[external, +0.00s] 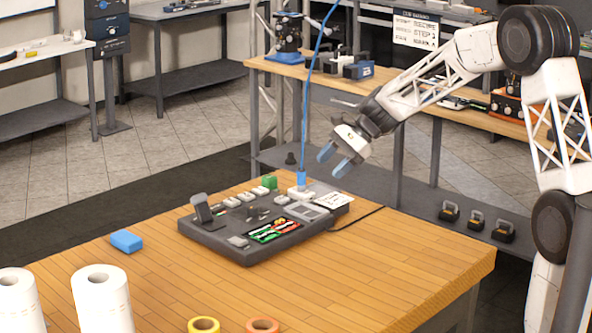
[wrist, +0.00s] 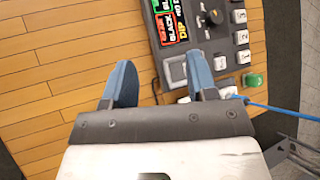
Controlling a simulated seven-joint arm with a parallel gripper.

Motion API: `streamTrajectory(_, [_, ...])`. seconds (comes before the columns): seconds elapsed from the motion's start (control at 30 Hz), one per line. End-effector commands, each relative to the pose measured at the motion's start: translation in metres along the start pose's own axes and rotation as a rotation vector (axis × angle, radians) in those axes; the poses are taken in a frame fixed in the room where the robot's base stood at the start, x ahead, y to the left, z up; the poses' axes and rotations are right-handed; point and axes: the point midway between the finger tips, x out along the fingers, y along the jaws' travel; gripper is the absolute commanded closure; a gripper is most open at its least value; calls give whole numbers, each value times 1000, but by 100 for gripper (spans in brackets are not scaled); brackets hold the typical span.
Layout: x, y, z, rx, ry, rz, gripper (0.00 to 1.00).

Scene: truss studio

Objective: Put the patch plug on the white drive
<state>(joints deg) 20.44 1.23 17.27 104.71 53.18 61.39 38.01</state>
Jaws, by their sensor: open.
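The blue patch plug (external: 301,179) stands upright at the back of the dark panel, with its blue cable (external: 305,110) rising from it. Its lower end meets the white block that looks like the white drive (external: 298,193); I cannot tell whether it is seated. My gripper (external: 333,160) is open and empty, above and to the right of the plug, apart from it. In the wrist view, my open gripper (wrist: 160,70) hangs over the table and panel edge. The cable (wrist: 275,108) runs off right there; the plug is mostly hidden behind the right finger.
A blue block (external: 126,240), white rolls (external: 102,300) and tape rings (external: 204,325) are on the wooden table (external: 400,260). The front right tabletop is clear.

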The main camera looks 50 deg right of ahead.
Motion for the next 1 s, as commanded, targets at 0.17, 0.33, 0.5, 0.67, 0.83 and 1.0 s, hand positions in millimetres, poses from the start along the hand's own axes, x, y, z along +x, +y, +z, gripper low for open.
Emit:
streamTrajectory(0.17, [-7,45,48,-176,59,75,47])
streamTrajectory(0.33, [-14,90,85,-347,112,151,47])
streamTrajectory(0.5, [-21,138,116,-518,161,225,47])
streamTrajectory(0.67, [-30,183,140,-681,205,295,47])
streamTrajectory(0.83, [-38,232,158,-854,249,372,47])
streamTrajectory(1.0, [-46,281,172,-1027,290,449,47])
